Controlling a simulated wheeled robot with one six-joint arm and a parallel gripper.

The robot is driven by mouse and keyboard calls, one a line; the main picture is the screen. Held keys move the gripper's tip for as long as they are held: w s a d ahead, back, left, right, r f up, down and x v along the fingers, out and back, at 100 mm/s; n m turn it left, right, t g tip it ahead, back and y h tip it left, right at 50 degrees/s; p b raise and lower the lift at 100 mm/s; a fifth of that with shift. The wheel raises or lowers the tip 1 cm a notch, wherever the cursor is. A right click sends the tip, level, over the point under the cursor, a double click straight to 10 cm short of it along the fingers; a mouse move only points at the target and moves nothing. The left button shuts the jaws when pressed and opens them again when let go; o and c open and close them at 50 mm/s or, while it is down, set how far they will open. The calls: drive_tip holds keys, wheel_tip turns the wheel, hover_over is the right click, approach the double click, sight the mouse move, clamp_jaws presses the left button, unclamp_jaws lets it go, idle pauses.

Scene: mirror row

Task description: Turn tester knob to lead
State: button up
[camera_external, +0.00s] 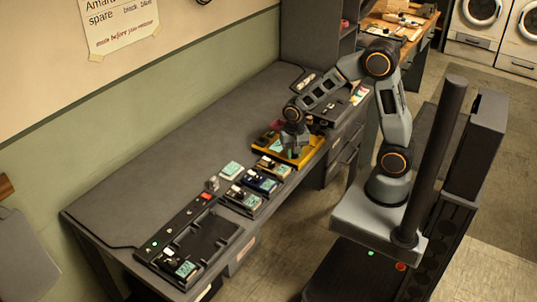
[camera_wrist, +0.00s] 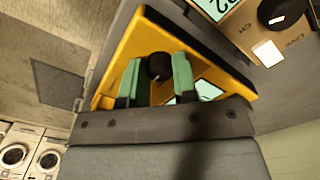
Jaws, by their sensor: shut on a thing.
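The yellow tester (camera_external: 312,151) lies on the long grey bench, and my gripper (camera_external: 291,148) reaches down onto it from above. In the wrist view the tester's yellow body (camera_wrist: 150,30) fills the middle. Its black knob (camera_wrist: 159,66) sits between the two green fingers of my gripper (camera_wrist: 158,76), which are shut on it. A pale screen (camera_wrist: 207,90) shows partly behind the right finger. The lead marking and the knob's pointer cannot be made out. In the external view my wrist hides the knob.
Several small devices with pale screens, such as the blue one (camera_external: 261,182), stand left of the tester along the bench edge. A black tray (camera_external: 205,238) lies further left. A tan box with a black knob (camera_wrist: 275,14) is close beside the tester.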

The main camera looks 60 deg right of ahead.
drive_tip(key=shift+n, duration=0.5)
drive_tip(key=o, duration=0.9)
wheel_tip(320, 180, up, 14)
drive_tip(key=shift+f+p, duration=0.1)
drive_tip(key=shift+p, duration=0.35)
